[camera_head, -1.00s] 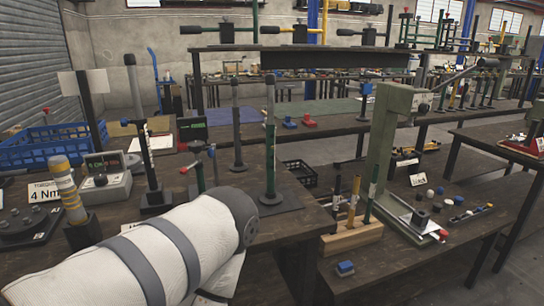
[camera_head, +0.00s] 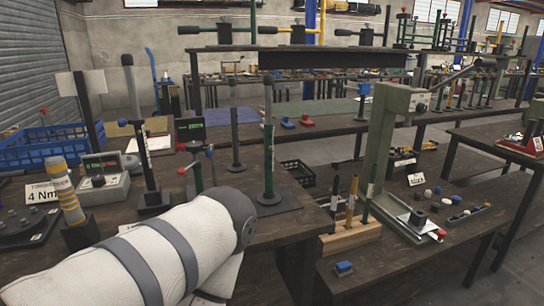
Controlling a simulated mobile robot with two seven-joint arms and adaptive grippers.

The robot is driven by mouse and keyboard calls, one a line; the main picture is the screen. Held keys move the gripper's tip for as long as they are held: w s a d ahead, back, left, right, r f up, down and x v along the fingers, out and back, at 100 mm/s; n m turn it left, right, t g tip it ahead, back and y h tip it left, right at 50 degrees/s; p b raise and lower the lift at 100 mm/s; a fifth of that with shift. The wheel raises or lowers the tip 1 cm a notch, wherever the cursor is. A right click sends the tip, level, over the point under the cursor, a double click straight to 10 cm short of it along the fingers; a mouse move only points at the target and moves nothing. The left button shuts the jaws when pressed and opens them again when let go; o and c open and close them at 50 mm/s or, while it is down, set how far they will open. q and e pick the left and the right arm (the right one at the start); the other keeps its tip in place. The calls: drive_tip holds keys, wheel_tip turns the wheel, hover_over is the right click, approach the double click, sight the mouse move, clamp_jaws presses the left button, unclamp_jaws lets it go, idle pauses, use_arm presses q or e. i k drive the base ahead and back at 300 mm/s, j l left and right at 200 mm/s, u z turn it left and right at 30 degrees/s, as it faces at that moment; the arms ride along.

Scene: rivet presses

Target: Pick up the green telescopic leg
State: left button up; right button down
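A slim upright leg with a green lower tube (camera_head: 268,165) and a dark grey upper tube stands on a flat dark base at the right end of the near workbench (camera_head: 285,228). My white, grey-banded arm (camera_head: 150,255) comes in from the lower left and ends at a dark joint just left of the leg's base, in front of it. Neither gripper shows. A darker upright leg (camera_head: 235,130) stands behind and left of the green one. Other green tubes lie and stand on the raised back shelf (camera_head: 330,50).
A green press (camera_head: 382,150) and a wooden block holding tools (camera_head: 350,238) stand to the right on a lower table.

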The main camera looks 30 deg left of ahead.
sight(269, 198)
drive_tip(key=i+j+u, duration=0.65)
drive_tip(key=i+l+u, duration=0.1)
drive_tip(key=l+u, duration=0.9)
drive_tip(key=l, duration=0.15)
